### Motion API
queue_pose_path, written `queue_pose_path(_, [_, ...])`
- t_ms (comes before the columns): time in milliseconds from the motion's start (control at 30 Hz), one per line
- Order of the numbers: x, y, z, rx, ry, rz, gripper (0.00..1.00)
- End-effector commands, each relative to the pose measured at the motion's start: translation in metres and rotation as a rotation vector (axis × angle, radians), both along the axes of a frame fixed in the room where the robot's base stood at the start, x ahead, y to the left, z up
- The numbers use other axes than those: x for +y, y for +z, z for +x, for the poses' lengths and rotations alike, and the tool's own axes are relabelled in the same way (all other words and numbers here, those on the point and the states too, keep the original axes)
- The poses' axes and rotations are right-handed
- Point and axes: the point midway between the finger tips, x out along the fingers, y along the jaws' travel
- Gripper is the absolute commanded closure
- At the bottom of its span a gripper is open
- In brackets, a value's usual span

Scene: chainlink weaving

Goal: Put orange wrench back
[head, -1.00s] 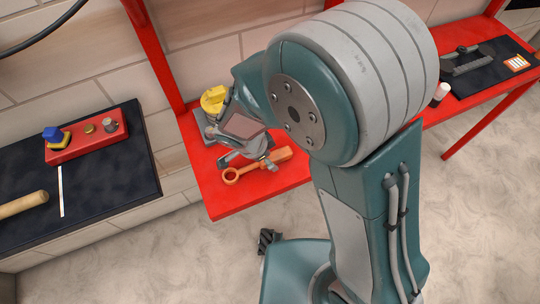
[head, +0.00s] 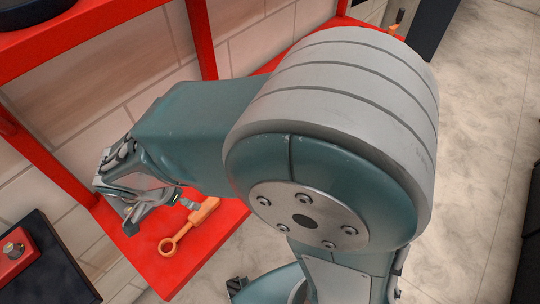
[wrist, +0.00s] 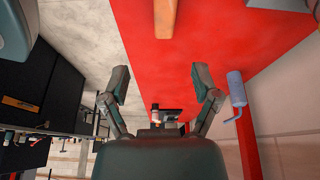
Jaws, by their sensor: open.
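The orange wrench (head: 190,227) lies flat on the red shelf (head: 205,255) in the head view, its ring end toward the lower left and its other end partly behind my arm. In the wrist view, part of an orange piece (wrist: 165,15), which looks like the wrench, shows at the top edge, beyond my fingertips. My gripper (head: 132,212) is up and left of the wrench in the head view, apart from it. In the wrist view my gripper (wrist: 160,78) has its fingers wide apart, with nothing between them.
A dark bench (head: 50,265) with a red block (head: 15,253) stands at the lower left. Red frame posts (head: 201,35) rise behind the shelf. In the wrist view, a blue-grey tool (wrist: 236,92) is at the shelf's right edge. A small dark bottle (wrist: 155,114) stands farther along.

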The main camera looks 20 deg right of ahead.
Motion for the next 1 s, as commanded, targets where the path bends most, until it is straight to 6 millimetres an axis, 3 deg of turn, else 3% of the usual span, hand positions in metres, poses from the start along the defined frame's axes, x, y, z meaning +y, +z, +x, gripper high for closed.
queue_pose_path(100, [-0.038, 0.030, 0.006, 0.030, 0.089, 0.046, 0.21])
queue_pose_path(267, [-0.085, 0.063, 0.004, 0.049, 0.250, 0.092, 0.21])
queue_pose_path(600, [-0.169, 0.115, -0.026, -0.026, 0.623, 0.102, 0.21])
queue_pose_path(800, [-0.203, 0.135, -0.053, -0.102, 0.831, 0.022, 0.21])
queue_pose_path(1000, [-0.215, 0.141, -0.067, -0.133, 0.943, -0.045, 0.21])
